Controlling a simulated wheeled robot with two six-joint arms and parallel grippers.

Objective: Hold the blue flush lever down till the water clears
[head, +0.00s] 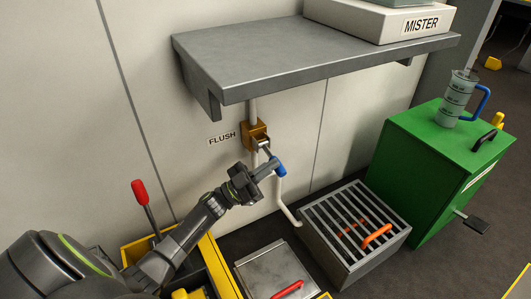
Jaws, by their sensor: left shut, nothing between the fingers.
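The blue flush lever (279,166) sticks out below a brass valve box (256,134) on the wall, next to a FLUSH label (222,138). My left gripper (268,168) is shut and empty, with its fingertips at the lever's blue end. I cannot tell whether they touch it or how far down the lever is. A white pipe (280,197) runs down from the valve to a grated metal box (313,237) on the floor. I cannot make out water in the pipe or box. My right gripper is out of view.
A grey shelf (290,55) overhangs the valve, with a MISTER box (385,22) on it. A green cabinet (425,150) at the right carries a clear, blue-handled container (458,98). A metal lid with a red handle (287,290) lies in front. A red-knobbed lever (139,192) stands at left.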

